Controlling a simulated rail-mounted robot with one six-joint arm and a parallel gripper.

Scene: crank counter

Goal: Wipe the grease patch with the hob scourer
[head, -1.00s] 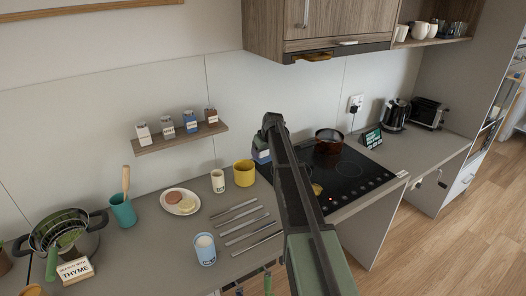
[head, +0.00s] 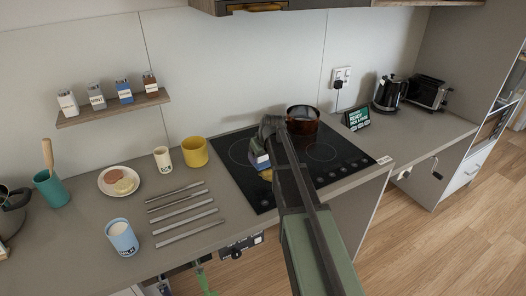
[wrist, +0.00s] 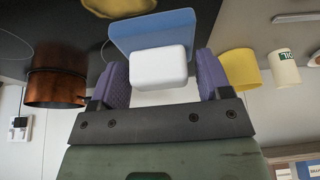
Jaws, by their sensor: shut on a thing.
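My gripper (head: 262,157) is shut on the hob scourer (head: 258,162), which has a white grip block and a blue pad. In the wrist view the purple fingers (wrist: 163,80) clasp the white block of the scourer (wrist: 158,68), with the blue pad beyond it. The scourer is over the left part of the black hob (head: 236,184). The yellow grease patch (head: 266,175) shows just below the scourer in the head view, partly hidden by my arm. The patch also shows at the top edge of the wrist view (wrist: 118,6). Contact with the hob cannot be told.
A brown pot (head: 303,119) stands at the back of the hob. A small display (head: 356,118) and a kettle (head: 390,93) stand to the right.

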